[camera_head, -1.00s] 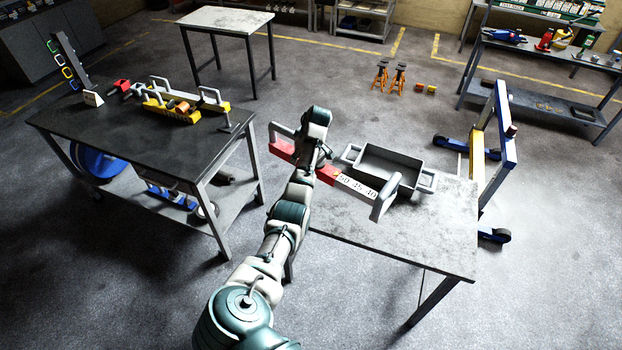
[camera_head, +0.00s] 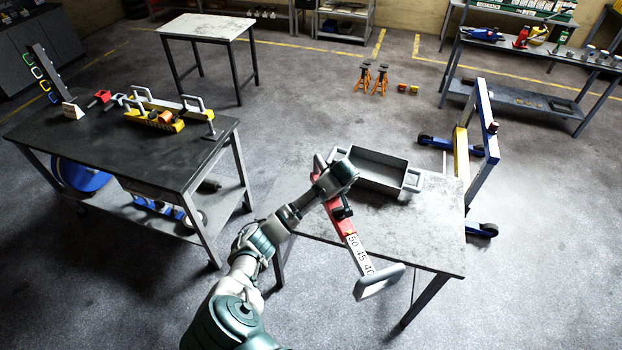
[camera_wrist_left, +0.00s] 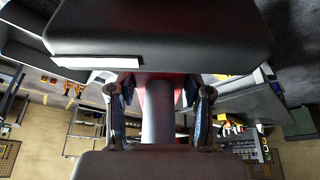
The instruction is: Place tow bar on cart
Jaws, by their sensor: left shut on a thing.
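The tow bar is a red and white bar with printed numbers (camera_head: 360,255) and a grey handle (camera_head: 380,282) at its near end. My left gripper (camera_head: 343,208) is shut on it, over the light-topped table (camera_head: 430,235). The bar slants toward the table's front edge, and its near handle appears in front of that edge. In the left wrist view, the fingers (camera_wrist_left: 162,118) stand on both sides of a grey cylindrical part (camera_wrist_left: 158,105), with red behind it. The arm hides part of the bar. I cannot tell which piece of furniture is the cart. My right gripper is out of view.
A grey open tray (camera_head: 378,170) with handles stands at the table's back. A dark-topped bench (camera_head: 75,140) at the left holds yellow parts (camera_head: 155,115). A blue wheeled frame (camera_head: 485,140) stands at the right. Floor between bench and table is clear.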

